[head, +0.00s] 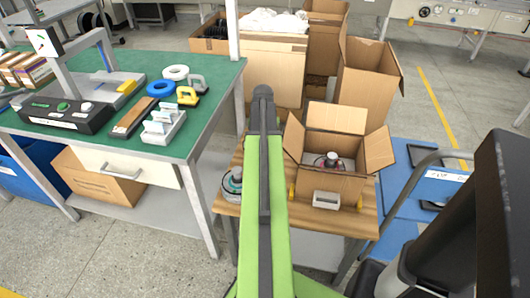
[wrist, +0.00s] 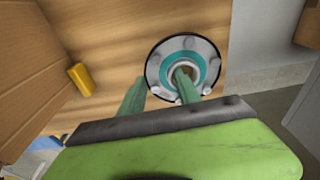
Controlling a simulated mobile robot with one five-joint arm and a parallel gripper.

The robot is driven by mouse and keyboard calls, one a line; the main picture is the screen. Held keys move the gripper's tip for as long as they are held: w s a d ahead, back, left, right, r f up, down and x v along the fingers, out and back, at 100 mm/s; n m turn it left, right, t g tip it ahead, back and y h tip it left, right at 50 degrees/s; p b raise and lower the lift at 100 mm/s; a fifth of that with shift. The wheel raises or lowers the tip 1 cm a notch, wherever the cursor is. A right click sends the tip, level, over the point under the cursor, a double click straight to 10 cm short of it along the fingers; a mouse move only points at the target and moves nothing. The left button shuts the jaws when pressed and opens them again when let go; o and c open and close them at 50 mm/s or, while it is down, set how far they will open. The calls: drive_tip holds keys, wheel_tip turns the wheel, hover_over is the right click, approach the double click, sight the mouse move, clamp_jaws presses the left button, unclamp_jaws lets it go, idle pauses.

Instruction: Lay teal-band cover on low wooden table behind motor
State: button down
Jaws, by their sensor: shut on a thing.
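The teal-band cover (wrist: 154,72), a round grey disc with a teal ring and bolts round its rim, is at my gripper (wrist: 160,84) in the wrist view. One finger reaches into its central opening and the other is at its outer left side; the gripper is shut on it. In the head view the cover (head: 231,187) shows at the left edge of the low wooden table (head: 364,222), left of my green arm, which hides the gripper. I cannot tell whether the cover touches the table. A motor-like part (head: 332,160) sits inside an open carton on the table.
The open carton (head: 327,186) fills much of the tabletop, with a light grey bracket (head: 326,200) in front. A yellow block (wrist: 82,77) is beside the carton. A green workbench (head: 215,95) stands close on the left. Tall cartons (head: 366,85) stand behind; a blue cart (head: 408,190) is right.

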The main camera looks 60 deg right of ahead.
wheel_tip(320, 180, down, 4)
drive_tip(key=b, duration=0.3)
drive_tip(key=shift+b, duration=0.4)
drive_tip(key=shift+r, duration=0.3)
drive_tip(key=shift+f, duration=0.2)
drive_tip(key=c, duration=0.9)
unclamp_jaws()
drive_tip(key=shift+o, duration=0.2)
wheel_tip(320, 180, up, 12)
drive_tip(key=a+p, duration=0.1)
drive_tip(key=p, duration=1.1)
drive_tip(key=shift+s+a+r, duration=0.15)
drive_tip(key=shift+s+a, duration=0.05)
